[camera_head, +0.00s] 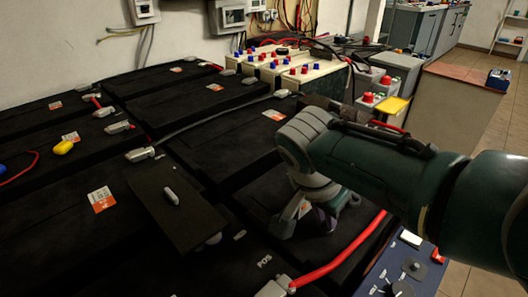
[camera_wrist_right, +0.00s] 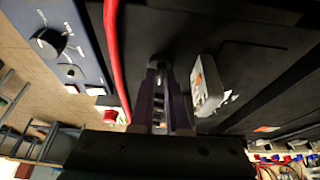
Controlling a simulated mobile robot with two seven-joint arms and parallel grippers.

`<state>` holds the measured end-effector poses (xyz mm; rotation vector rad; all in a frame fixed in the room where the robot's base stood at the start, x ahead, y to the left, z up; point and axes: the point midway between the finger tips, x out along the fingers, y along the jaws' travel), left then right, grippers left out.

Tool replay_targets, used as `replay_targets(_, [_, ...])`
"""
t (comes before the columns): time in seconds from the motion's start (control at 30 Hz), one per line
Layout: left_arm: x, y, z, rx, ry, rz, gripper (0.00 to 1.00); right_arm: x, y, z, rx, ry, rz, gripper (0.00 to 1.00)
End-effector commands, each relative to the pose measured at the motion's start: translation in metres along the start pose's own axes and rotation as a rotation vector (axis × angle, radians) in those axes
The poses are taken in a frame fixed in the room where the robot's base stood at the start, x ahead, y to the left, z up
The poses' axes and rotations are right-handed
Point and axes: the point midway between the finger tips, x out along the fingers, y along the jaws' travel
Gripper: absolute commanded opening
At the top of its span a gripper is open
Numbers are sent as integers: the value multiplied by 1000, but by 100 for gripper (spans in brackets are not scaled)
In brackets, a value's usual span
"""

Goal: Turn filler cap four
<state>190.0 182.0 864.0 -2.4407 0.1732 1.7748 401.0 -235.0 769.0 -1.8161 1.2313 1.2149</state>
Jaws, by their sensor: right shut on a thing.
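My right gripper (camera_head: 312,222) reaches down onto the black battery top (camera_head: 235,145) from the right. In the wrist view its two dark fingers (camera_wrist_right: 168,95) are closed on a small grey filler cap (camera_wrist_right: 159,64), which is mostly hidden between them. The number of the cap cannot be read. In the head view the wrist hides the cap and most of the fingers. My left gripper is not in view.
A red cable (camera_head: 345,252) runs close to the right gripper and also shows in the wrist view (camera_wrist_right: 112,60). A raised dark plate with a handle (camera_head: 172,215) lies to the left. A blue panel with knobs (camera_head: 405,270) stands at the lower right. Cream batteries with red and blue caps (camera_head: 300,85) stand behind.

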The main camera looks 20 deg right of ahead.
Motion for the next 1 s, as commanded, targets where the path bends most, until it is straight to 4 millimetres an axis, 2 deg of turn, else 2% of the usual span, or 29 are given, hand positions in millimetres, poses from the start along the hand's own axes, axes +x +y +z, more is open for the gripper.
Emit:
replay_targets(0.3, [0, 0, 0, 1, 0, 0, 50, 1, 1, -1, 4, 1, 2, 0])
replay_targets(0.33, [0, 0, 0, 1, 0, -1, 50, 1, 1, -1, 4, 1, 2, 15])
replay_targets(0.6, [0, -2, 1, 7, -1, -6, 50, 0, 0, -1, 3, 1, 1, 44])
replay_targets(0.87, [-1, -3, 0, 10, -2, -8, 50, -2, 0, -1, 2, 0, 0, 44])
replay_targets(1.0, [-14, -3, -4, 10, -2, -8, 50, -20, 0, -2, 2, 0, -2, 44])
